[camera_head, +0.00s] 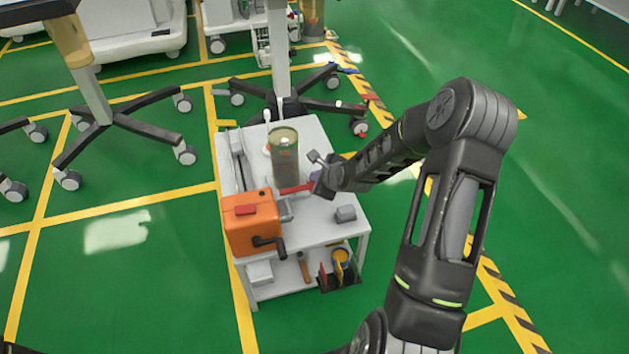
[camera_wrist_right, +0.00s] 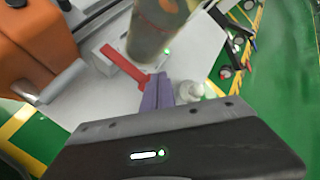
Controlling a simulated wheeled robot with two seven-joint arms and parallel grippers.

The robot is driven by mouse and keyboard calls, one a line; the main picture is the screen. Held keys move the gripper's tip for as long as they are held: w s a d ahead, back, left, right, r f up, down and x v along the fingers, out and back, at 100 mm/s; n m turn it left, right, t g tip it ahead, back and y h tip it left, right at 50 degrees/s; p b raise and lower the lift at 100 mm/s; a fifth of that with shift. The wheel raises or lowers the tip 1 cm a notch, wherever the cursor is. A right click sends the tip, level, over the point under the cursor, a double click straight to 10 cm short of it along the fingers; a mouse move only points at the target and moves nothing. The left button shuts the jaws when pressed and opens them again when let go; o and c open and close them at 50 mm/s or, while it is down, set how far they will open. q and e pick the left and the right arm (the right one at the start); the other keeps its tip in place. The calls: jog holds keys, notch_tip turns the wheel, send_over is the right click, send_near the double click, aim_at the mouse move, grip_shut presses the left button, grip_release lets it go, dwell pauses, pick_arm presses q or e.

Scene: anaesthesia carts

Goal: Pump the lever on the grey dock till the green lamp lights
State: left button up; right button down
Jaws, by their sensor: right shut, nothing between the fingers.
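The red lever (camera_head: 297,188) extends from the small grey dock (camera_head: 285,210) on the white cart, beside the orange box. In the right wrist view the red lever (camera_wrist_right: 122,65) slants down to the fingers, with the pale dock (camera_wrist_right: 102,62) behind it. My right gripper (camera_head: 318,178) is shut and empty at the lever's free end. Its fingers (camera_wrist_right: 158,93) lie right beside the lever tip; I cannot tell whether they touch. A small pale-green spot (camera_wrist_right: 167,50) shows near the cylinder's base; I cannot tell whether it is the dock's lamp. My left gripper is out of view.
An orange box (camera_head: 253,222) with a dark crank stands at the cart's front left. A clear cylinder (camera_head: 284,158) stands behind the lever. A small grey block (camera_head: 346,214) sits at right. The lower shelf (camera_head: 285,285) holds tools. Green floor right of the cart is open.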

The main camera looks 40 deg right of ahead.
jog(key=shift+r, duration=0.2)
jog(key=shift+r+p, duration=1.9)
jog(key=shift+r, duration=0.65)
